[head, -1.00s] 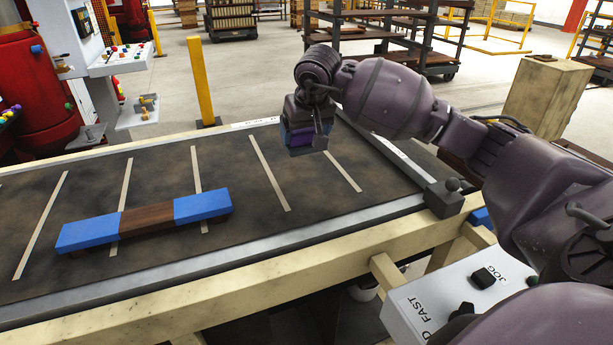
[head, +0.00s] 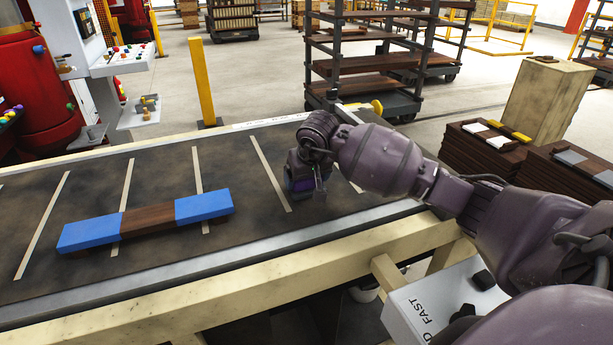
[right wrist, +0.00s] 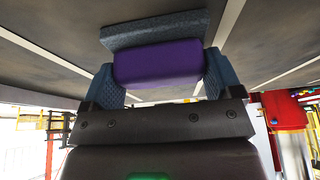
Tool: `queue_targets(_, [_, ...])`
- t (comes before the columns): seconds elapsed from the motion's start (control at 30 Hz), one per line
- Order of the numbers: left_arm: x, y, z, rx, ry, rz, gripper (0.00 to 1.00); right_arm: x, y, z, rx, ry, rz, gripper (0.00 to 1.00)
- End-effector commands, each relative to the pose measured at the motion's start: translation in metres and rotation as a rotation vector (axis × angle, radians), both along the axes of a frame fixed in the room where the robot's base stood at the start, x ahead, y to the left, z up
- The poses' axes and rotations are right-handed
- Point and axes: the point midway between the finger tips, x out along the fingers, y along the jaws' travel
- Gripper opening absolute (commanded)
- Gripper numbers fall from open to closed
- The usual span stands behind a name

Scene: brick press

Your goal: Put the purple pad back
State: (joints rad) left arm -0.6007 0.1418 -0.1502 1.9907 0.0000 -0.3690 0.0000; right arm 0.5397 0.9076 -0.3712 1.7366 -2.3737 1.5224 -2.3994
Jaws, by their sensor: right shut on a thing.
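My right gripper (head: 306,184) hangs above the dark belt, right of the bar with blue ends. It is shut on the purple pad (right wrist: 158,64). In the right wrist view the pad sits between the two blue-grey fingers, with a blue-grey textured slab along its far side. In the head view only a small bit of purple shows at the jaws. Whether the pad touches the belt I cannot tell. My left gripper is in neither view.
A brown bar with blue ends (head: 147,223) lies on the belt (head: 110,275), which has pale stripes. A pale timber rail (head: 250,285) runs along the near edge. A control box (head: 445,305) stands at lower right. Brown stacks (head: 485,155) and a rack stand beyond.

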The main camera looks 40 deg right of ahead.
Motion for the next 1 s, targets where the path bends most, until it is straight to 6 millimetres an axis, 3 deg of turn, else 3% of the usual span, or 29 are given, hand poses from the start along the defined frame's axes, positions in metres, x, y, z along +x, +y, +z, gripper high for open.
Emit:
queue_targets(0.33, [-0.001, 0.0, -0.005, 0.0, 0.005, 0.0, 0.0, 0.0, 0.0, -0.003, 0.0, -0.002, 0.0, 0.66])
queue_targets(0.37, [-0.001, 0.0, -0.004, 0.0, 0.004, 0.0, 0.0, 0.0, 0.0, -0.003, 0.0, -0.001, 0.0, 0.89])
queue_targets(0.43, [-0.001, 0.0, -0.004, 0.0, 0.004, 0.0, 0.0, 0.0, 0.0, -0.002, 0.0, -0.002, 0.0, 1.0])
queue_targets(0.77, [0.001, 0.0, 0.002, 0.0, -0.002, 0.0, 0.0, 0.0, 0.0, 0.003, 0.001, -0.002, -0.001, 1.0])
queue_targets(1.0, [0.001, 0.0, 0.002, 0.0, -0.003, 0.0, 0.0, -0.012, 0.002, 0.036, -0.004, -0.005, 0.002, 1.0])
